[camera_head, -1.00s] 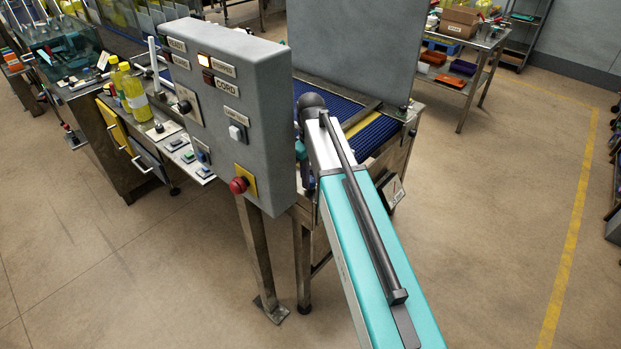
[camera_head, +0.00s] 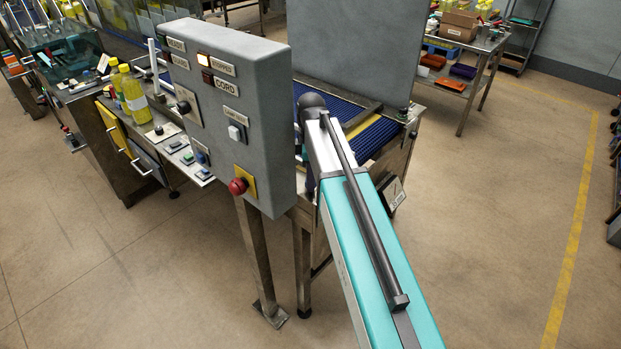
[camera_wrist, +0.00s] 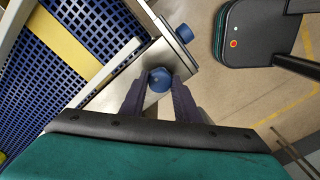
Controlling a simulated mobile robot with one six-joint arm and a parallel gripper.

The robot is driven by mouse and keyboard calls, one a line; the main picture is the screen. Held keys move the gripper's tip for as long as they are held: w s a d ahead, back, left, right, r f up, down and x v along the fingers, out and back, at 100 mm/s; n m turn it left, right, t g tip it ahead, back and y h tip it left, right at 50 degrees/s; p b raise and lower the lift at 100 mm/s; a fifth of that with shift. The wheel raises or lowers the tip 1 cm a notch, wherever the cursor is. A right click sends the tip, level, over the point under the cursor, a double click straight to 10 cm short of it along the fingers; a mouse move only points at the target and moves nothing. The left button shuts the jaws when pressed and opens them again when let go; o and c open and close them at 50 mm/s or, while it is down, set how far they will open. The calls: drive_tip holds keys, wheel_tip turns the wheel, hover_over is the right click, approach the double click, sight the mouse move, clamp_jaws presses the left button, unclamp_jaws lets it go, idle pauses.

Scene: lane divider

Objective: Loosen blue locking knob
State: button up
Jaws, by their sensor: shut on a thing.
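In the wrist view, a blue knob (camera_wrist: 160,79) sits between the fingertips of my gripper (camera_wrist: 159,84), on a metal plate (camera_wrist: 171,58) at the conveyor's edge. The dark fingers are shut on the knob from both sides. A second blue knob (camera_wrist: 184,33) stands at the plate's far end, apart from my gripper.
The blue mesh conveyor (camera_wrist: 75,60) with a yellow strip (camera_wrist: 66,42) lies left in the wrist view. My base shows at upper right there. A red stop button (camera_head: 238,186) sticks out from the control box.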

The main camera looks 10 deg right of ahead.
drive_tip(key=shift+s+f, duration=0.1)
drive_tip(key=shift+f, duration=0.05)
drive_tip(key=o, duration=1.1)
drive_tip(key=shift+a, duration=0.1)
drive_tip(key=shift+c, duration=0.2)
drive_tip(key=shift+r, duration=0.25)
wheel_tip(320, 180, up, 14)
drive_tip(key=b, duration=0.4)
drive_tip(key=shift+f, duration=0.25)
drive_tip(key=shift+f, duration=0.1)
